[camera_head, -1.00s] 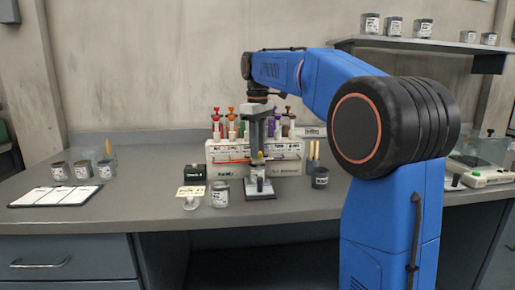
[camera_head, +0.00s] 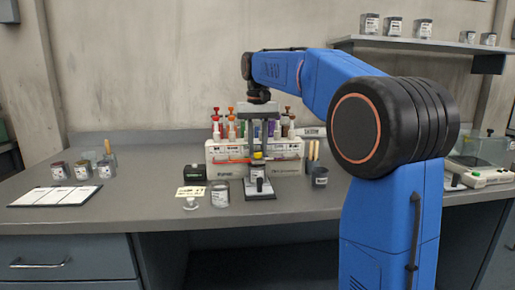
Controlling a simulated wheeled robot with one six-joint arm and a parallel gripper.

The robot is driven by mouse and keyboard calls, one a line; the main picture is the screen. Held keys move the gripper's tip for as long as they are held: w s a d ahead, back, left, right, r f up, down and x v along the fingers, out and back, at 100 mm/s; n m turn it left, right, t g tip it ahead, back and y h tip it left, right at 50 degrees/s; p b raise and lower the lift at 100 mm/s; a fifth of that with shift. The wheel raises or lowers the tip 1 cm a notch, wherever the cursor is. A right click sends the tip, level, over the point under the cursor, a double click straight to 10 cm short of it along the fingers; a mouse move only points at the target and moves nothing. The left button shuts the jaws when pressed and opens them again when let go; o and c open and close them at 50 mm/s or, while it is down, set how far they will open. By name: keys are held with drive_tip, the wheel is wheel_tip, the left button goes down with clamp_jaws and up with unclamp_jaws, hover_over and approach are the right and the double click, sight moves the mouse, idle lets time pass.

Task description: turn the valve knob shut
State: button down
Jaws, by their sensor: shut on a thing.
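My gripper (camera_head: 259,150) points straight down at the middle of the bench. Its two fingers show side by side, shut on the valve knob (camera_head: 258,155), a small yellow piece at their tips. The knob is mostly hidden by the fingers and very small in this view. Below it stands a small grey fixture on a flat base plate (camera_head: 260,195), with a dark part in its middle. The knob's exact angle cannot be read.
Behind the gripper stands a white rack (camera_head: 225,152) with several coloured dispensers. A dark cup (camera_head: 320,177) is on the right.

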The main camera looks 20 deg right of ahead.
drive_tip(key=shift+m, duration=1.2)
drive_tip(key=c, duration=1.5)
unclamp_jaws()
drive_tip(key=shift+r, duration=0.1)
